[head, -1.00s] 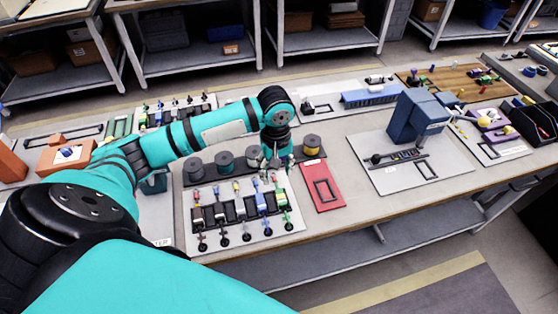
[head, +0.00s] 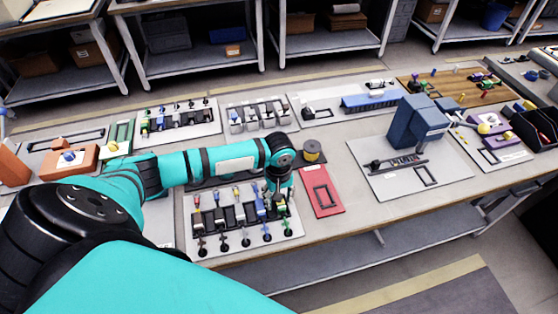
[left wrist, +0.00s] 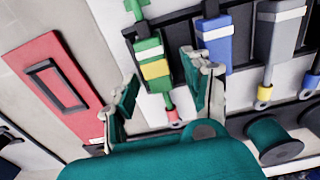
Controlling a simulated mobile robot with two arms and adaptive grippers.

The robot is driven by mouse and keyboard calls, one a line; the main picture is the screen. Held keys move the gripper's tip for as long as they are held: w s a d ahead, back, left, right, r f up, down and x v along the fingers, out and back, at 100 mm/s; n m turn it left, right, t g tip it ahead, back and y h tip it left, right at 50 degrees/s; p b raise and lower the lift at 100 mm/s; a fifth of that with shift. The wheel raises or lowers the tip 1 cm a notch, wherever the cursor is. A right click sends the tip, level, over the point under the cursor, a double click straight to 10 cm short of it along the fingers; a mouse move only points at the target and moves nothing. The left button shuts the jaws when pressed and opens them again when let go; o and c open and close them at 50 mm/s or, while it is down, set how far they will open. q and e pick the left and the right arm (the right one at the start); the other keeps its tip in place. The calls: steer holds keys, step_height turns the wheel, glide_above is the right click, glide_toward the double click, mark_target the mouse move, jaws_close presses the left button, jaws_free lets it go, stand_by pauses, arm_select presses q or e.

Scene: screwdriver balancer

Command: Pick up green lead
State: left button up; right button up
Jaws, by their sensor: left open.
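In the left wrist view my left gripper (left wrist: 162,80) is open, one finger on each side of the green lead. I cannot tell whether either finger touches it. The rack board (head: 207,247) also holds the blue lead (left wrist: 214,42) and a grey lead (left wrist: 278,40) close by. My right gripper is not in view.
A red tray (head: 322,208) lies just right of the rack. A blue machine (head: 412,125) stands further right, with clear bench between.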

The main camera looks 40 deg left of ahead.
arm_select(q)
steer(key=shift+c, duration=0.4)
jaws_close()
